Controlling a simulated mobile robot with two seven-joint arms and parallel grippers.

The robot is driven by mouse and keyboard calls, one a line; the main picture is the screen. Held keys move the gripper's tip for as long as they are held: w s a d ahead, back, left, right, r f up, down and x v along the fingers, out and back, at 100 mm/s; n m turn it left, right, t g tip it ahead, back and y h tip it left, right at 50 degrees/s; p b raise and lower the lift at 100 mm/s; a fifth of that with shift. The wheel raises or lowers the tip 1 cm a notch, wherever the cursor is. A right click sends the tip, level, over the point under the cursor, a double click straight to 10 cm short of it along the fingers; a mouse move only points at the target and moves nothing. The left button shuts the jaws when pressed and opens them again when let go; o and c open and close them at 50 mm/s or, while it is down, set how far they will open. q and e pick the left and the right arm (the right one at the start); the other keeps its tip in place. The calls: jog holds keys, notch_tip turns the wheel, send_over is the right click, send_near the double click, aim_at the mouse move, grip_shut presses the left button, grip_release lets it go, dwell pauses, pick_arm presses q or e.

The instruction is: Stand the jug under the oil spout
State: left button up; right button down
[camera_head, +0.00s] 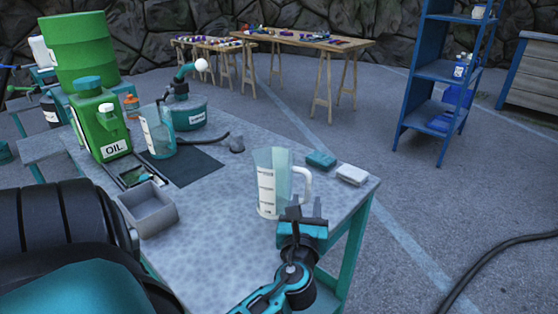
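A clear jug (267,187) with white measuring marks and a white handle stands upright on the grey workbench, near its right front edge.
The workbench (230,215) also carries an open grey tray (150,208), a dark mat (192,167), a teal pump can (188,115), and teal (321,159) and white (352,174) blocks behind the jug. The bench between tray and jug is clear.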

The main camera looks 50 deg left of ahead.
aim_at(308, 193)
pick_arm(q)
jog(key=x, duration=0.4)
jog(key=shift+w+a+r, duration=0.15)
jog(key=shift+w+r, duration=0.1)
jog(key=shift+r, duration=0.05)
grip_shut()
